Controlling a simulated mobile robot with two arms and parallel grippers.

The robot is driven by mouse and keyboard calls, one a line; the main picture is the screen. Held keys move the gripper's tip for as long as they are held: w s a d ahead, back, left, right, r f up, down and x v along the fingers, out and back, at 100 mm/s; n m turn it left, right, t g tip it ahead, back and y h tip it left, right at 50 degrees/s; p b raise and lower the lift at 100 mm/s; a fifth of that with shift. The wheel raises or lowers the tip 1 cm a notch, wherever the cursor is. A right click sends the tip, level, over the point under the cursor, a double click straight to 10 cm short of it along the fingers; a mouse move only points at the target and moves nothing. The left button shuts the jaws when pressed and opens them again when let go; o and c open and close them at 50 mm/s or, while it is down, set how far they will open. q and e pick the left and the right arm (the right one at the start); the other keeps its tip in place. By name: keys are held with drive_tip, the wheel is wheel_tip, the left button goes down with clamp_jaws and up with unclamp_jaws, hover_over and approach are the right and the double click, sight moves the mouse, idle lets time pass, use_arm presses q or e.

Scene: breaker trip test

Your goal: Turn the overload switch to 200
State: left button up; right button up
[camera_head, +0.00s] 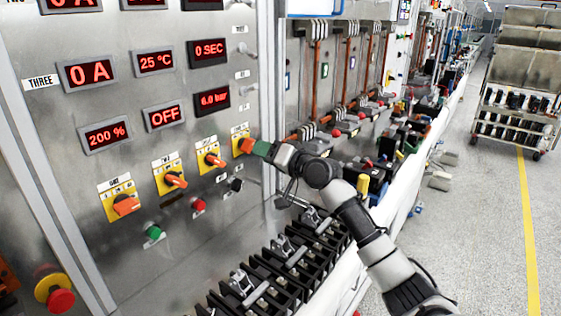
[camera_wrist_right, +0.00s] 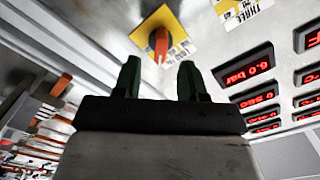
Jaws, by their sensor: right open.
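A row of yellow plates with orange rotary switches runs across the steel panel, and their labels are too small to read, so I cannot tell which is marked overload. The far-right switch (camera_head: 244,145) is nearest my right gripper (camera_head: 262,149). In the right wrist view this orange knob (camera_wrist_right: 159,45) shows beyond and between the two green fingertips of my right gripper (camera_wrist_right: 157,75). The fingers are open; I see no contact with the knob. The other switches are an orange one (camera_head: 214,160), another (camera_head: 175,180) and a lower-left one (camera_head: 126,206). My left gripper is not in view.
Red displays read 200 % (camera_head: 105,134), OFF (camera_head: 163,117) and 6.0 bar (camera_head: 212,100). Green (camera_head: 154,232), red (camera_head: 198,205) and black (camera_head: 236,185) buttons sit below the switches. An emergency stop (camera_head: 58,297) is lower left. Black breaker-like parts (camera_head: 285,275) line the bench below.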

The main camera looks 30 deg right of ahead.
drive_tip(key=b+v, duration=0.1)
drive_tip(key=v, duration=0.5)
drive_tip(key=shift+s, duration=0.15)
drive_tip(key=shift+d, duration=0.1)
